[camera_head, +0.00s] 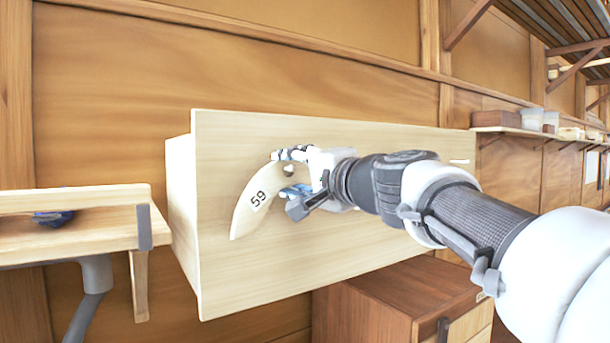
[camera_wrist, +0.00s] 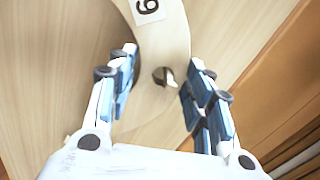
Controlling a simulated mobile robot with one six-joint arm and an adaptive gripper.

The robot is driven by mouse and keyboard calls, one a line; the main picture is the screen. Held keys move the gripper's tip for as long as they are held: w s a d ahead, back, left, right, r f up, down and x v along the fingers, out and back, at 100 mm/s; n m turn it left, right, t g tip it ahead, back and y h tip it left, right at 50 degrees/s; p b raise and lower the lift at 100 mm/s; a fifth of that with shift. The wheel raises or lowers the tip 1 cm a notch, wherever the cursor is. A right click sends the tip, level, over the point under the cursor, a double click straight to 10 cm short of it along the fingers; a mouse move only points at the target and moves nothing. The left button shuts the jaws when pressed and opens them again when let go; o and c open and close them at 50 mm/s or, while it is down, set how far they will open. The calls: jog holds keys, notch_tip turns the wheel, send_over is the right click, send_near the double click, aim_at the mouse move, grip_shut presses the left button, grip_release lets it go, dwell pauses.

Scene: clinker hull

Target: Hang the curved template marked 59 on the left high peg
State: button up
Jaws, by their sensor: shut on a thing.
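The curved template marked 59 (camera_head: 254,203) is a pale wooden crescent with a white number label, in front of the upright pale board (camera_head: 235,285). My gripper (camera_head: 283,173) is shut on its upper end, one finger on each side. In the wrist view my gripper (camera_wrist: 160,58) straddles the template (camera_wrist: 168,40), with the hole (camera_wrist: 163,77) between the fingers. Something pale and grey shows in that hole; I cannot tell whether it is the left high peg. No left high peg shows clearly elsewhere. A pale peg (camera_head: 460,161) shows at the board's upper right.
A wooden bench (camera_head: 80,225) with a small blue item stands at the left. A brown cabinet (camera_head: 375,300) sits below the board. A shelf with boxes (camera_head: 500,119) runs along the right wall. The board's lower face is clear.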

dwell(0.4)
jog(key=o, duration=1.2)
jog(key=shift+o, duration=0.2)
jog(key=v, duration=1.2)
jog(key=s+f+n+g+h+b, duration=0.15)
jog(key=s+f+b, duration=0.3)
jog(key=f, duration=0.85)
jog(key=s+f+n+g+h+b, duration=0.1)
jog(key=s+f+n+g+b, duration=0.3)
jog(key=f, duration=0.9)
jog(key=s+f+m+g+h+b, duration=0.1)
jog(key=s+f+h+b, duration=0.15)
jog(key=f+b, duration=0.7)
jog(key=s+d+f+n+g+h+b, duration=0.1)
jog(key=s+d+f+b, duration=0.1)
jog(key=f, duration=0.8)
jog(key=s+d+f+n+g+h+b, duration=0.1)
jog(key=s+d+f, duration=0.4)
jog(key=f, duration=0.5)
jog(key=s+d+f+n+g+h+b, duration=0.2)
jog(key=s+f, duration=0.5)
jog(key=f, duration=0.4)
jog(key=d+h+b, duration=0.1)
jog(key=b, duration=0.1)
jog(key=shift+d+b, duration=0.25)
jog(key=shift+b, duration=0.1)
